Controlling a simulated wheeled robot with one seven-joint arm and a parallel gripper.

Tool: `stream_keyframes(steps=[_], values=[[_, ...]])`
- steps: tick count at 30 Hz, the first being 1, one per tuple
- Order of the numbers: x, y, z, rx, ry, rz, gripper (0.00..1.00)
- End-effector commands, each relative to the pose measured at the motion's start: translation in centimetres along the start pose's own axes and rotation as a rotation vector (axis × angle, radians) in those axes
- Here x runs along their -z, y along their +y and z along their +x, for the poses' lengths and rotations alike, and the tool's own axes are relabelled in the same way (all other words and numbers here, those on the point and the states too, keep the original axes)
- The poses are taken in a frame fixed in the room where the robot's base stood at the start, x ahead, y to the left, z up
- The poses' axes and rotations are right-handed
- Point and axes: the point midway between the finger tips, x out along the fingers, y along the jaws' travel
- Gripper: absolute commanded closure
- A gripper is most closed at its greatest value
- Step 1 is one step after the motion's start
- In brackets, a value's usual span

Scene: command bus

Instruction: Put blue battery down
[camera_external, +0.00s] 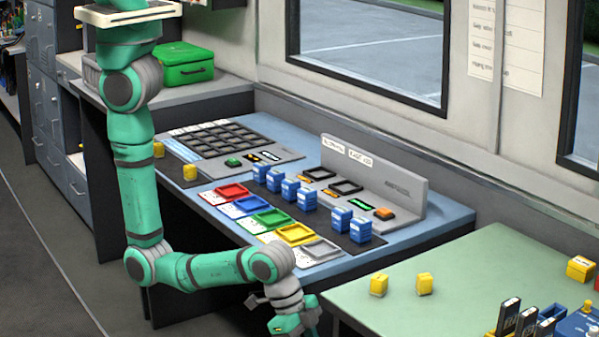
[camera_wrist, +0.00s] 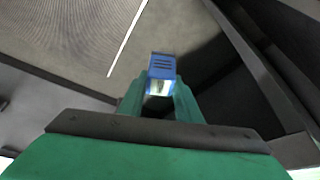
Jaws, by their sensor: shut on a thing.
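A blue battery (camera_wrist: 161,64) with a pale end shows between the green fingers of my gripper (camera_wrist: 161,92) in the wrist view. My gripper is shut on it, and the floor shows behind it. In the external view my gripper (camera_external: 292,324) hangs low at the bottom edge, in front of the blue desk; the held battery is not clear there. Several other blue batteries (camera_external: 290,188) stand in a dark strip on the desk, with two (camera_external: 360,229) farther right.
The blue desk (camera_external: 432,222) carries coloured trays, including red (camera_external: 232,192), blue (camera_external: 250,205), green (camera_external: 270,220), yellow (camera_external: 295,233) and grey (camera_external: 318,249). A grey upright panel (camera_external: 375,170) stands behind. A green table (camera_external: 450,290) at right holds yellow blocks (camera_external: 379,285).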

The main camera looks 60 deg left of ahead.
Motion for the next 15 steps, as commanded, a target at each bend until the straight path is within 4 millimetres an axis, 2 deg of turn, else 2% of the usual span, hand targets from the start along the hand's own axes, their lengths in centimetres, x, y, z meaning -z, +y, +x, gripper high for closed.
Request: stream_keyframes(steps=[1,6,11,15], values=[[1.9,0.4,-1.1,-0.013,0.009,0.036,0.95],[6.2,2.0,-4.4,-0.067,0.008,0.171,0.95],[9.6,2.7,-7.5,-0.115,0.007,0.288,0.95],[12.3,2.4,-10.2,-0.147,0.006,0.368,0.95]])
